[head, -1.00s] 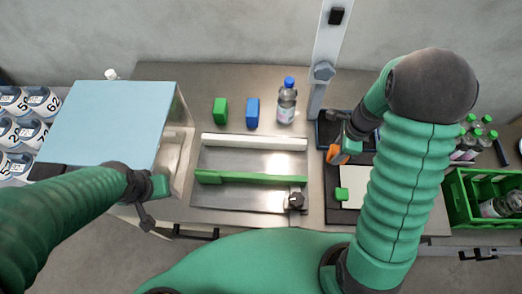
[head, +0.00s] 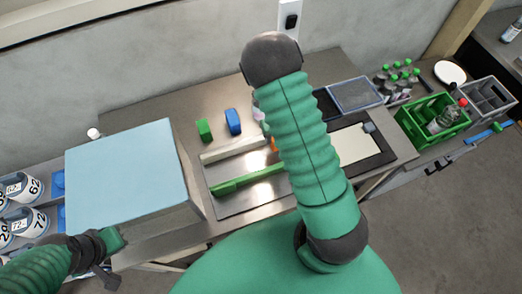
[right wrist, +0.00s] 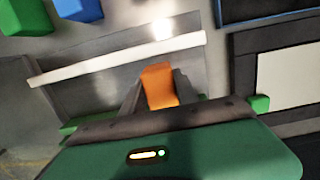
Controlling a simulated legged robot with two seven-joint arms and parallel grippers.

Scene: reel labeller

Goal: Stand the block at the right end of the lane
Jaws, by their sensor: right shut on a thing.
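An orange block (right wrist: 159,85) is held between the fingers of my right gripper (right wrist: 161,92) in the right wrist view. In the head view only a sliver of the orange block (head: 275,145) shows beside my right arm, which hides the gripper. The lane is the metal strip between a white rail (head: 234,151) and a green rail (head: 245,181). The block appears over the lane's right part; whether it touches the floor I cannot tell. The lane's right end is hidden by my arm in the head view. My left gripper (head: 106,277) is at lower left, away from the lane.
A green block (head: 204,130) and a blue block (head: 233,121) stand behind the white rail. A bottle (head: 259,114) is mostly hidden by my arm. A light-blue box (head: 128,175) stands left. A pale board (head: 358,145), dark tray (head: 355,93) and green crate (head: 432,120) are right.

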